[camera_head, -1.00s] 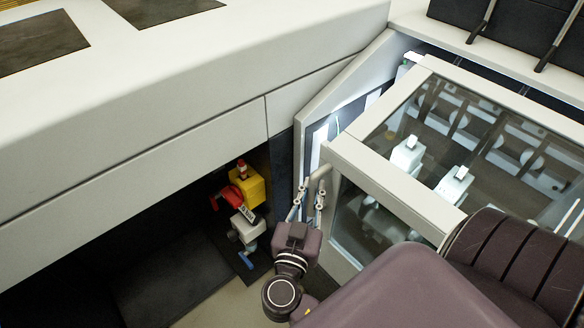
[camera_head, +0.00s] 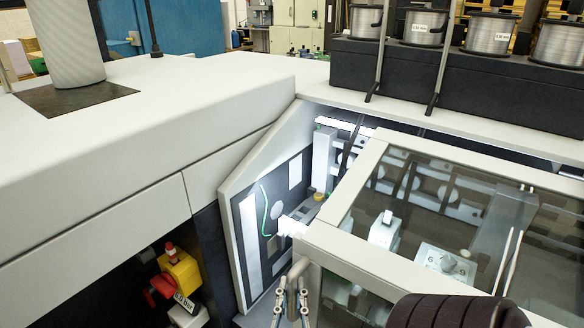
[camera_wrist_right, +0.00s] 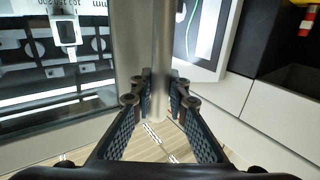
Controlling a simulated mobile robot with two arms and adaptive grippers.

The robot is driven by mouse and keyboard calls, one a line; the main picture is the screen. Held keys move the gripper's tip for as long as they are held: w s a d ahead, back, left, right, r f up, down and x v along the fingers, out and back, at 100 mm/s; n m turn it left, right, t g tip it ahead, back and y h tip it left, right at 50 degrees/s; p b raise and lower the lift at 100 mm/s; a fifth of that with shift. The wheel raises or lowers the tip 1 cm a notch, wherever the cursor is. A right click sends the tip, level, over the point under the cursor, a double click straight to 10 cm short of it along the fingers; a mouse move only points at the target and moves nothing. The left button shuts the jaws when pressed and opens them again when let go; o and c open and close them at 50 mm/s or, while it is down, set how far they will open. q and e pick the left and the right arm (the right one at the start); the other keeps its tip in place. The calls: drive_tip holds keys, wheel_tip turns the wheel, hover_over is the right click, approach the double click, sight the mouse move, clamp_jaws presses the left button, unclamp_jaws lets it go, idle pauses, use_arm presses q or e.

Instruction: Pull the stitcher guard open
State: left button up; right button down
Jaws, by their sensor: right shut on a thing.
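The stitcher guard is a pale-framed clear cover (camera_head: 365,262) at the right of the head view. Its metal bar handle (camera_head: 299,267) is at its left front corner; the handle also runs upright through the wrist view (camera_wrist_right: 161,50). My right gripper (camera_head: 291,297) is shut around the handle, with a finger on each side of it in the wrist view (camera_wrist_right: 158,95). A gap shows between the guard's left edge and the machine's side panel (camera_head: 270,225), exposing a lit interior. My left gripper is not in view.
A yellow box with a red knob (camera_head: 181,272) sits in the dark recess at lower left. A long pale machine housing (camera_head: 140,150) fills the left. Wire spools (camera_head: 424,28) stand on a black block behind the guard.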

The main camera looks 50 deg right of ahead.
drive_tip(key=c, duration=1.9)
unclamp_jaws()
drive_tip(key=shift+w, duration=0.1)
drive_tip(key=v, duration=1.2)
